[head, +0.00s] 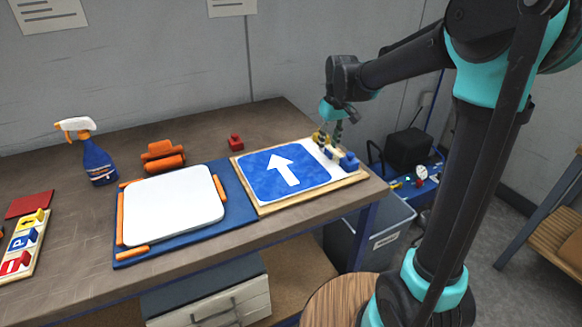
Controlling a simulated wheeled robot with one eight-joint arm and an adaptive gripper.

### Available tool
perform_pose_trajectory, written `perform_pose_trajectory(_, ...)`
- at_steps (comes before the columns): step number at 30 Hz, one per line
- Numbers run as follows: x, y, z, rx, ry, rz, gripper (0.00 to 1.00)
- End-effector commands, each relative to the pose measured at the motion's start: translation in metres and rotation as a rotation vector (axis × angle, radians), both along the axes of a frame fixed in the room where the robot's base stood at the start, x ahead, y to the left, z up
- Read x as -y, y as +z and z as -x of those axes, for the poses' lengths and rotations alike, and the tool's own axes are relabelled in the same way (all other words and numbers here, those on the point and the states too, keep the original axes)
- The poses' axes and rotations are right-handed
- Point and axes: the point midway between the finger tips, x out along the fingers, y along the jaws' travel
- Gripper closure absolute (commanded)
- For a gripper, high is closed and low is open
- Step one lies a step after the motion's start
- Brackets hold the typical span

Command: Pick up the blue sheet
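A blue sheet (262,180) with a white upward arrow lies flat on a light wooden board (262,211) at the right end of the bench. A white strip shows along its right side. My gripper (332,144) is over the right part of this board, to the right of the arrow, with its fingers pointing down. Small blue and yellow pieces show around the fingertips, and I cannot tell whether they belong to the gripper. The finger gap is too small to judge, and no sheet is seen lifted.
Left of the board, a white plate (172,205) with orange clamps (133,253) lies on a dark blue mat (243,222).

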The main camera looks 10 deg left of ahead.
Motion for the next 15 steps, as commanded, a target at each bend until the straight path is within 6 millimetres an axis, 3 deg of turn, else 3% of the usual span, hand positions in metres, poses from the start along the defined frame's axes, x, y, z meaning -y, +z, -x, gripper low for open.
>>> perform_pose_trajectory(6,-0.002,-0.023,-0.002,0.000,0.000,0.000,0.68)
perform_pose_trajectory(13,-0.002,-0.024,-0.002,0.000,0.000,0.000,0.68)
perform_pose_trajectory(15,-0.002,-0.024,-0.002,0.000,-0.001,0.000,0.74)
